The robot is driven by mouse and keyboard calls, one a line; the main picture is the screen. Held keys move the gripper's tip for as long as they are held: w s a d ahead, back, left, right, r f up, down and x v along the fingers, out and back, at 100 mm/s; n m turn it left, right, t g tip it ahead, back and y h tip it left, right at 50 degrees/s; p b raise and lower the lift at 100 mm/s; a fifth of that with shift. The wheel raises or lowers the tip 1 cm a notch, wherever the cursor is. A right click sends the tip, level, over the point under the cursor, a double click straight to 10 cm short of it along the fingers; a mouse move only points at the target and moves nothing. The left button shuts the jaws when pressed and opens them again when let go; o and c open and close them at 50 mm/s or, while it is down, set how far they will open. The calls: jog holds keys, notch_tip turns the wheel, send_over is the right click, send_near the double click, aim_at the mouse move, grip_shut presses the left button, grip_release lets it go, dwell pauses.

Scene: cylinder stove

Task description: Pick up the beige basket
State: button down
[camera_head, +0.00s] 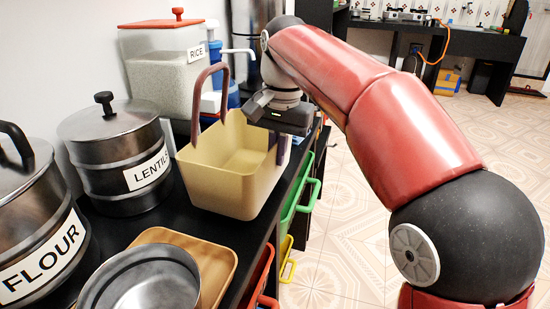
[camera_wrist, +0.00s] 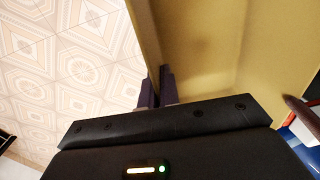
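The beige basket (camera_head: 222,181) stands upright on the dark counter, close to its right edge, with its brownish arched handle (camera_head: 196,100) raised. In the head view I cannot tell whether its base touches the counter. My gripper (camera_head: 283,150) is at the basket's right wall, pointing down. In the wrist view the two dark fingers (camera_wrist: 158,88) sit close together, one on each side of the basket's wall (camera_wrist: 147,35), and look shut on it. The basket's inside (camera_wrist: 205,45) shows empty. The fingertips are partly hidden by the gripper body.
A lentils pot (camera_head: 118,160), a flour pot (camera_head: 35,225) and a rice container (camera_head: 165,70) stand left and behind. A wooden tray (camera_head: 215,262) with a metal pan (camera_head: 150,285) is in front. Open floor (camera_head: 340,215) lies right of the counter.

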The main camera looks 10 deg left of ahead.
jog(key=s+d+r+b, duration=0.1)
jog(key=d, duration=1.7)
jog(key=shift+s+b, duration=0.2)
jog(key=shift+b, duration=0.15)
